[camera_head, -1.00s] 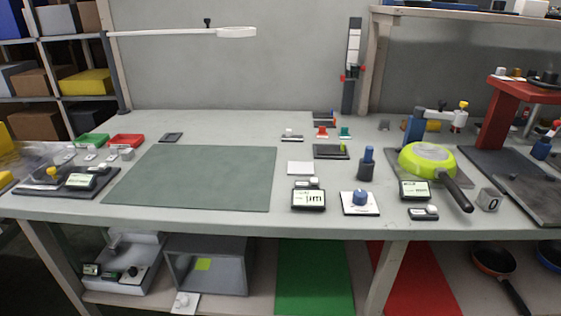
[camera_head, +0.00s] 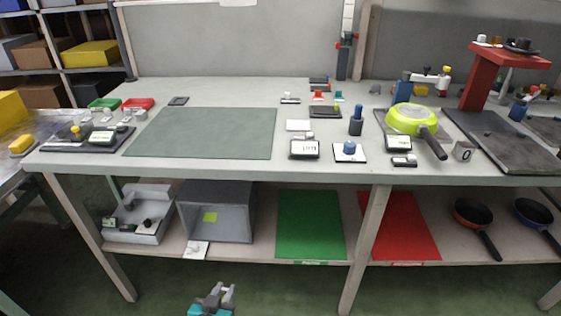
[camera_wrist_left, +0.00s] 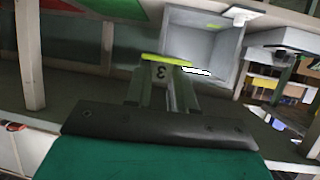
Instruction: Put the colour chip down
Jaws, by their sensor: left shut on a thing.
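My left gripper (camera_head: 222,292) is at the bottom of the head view, in front of the workbench and below its lower shelf in the picture. In the left wrist view its fingers (camera_wrist_left: 168,80) are shut on a thin lime-green colour chip (camera_wrist_left: 167,60), seen nearly edge-on. I cannot make out the chip in the head view. A grey open-fronted box (camera_head: 250,212) stands on the lower shelf, with a yellow-green square (camera_head: 209,217) inside. The box also shows in the wrist view (camera_wrist_left: 190,45), beyond the fingers and apart from them. My right gripper is not in view.
On the shelf, a white tray (camera_head: 140,228) stands left of the box, and a green mat (camera_head: 310,222) and a red mat (camera_head: 400,225) lie to the right. The bench top holds a large green mat (camera_head: 205,133), several small devices and a lime pan (camera_head: 410,117).

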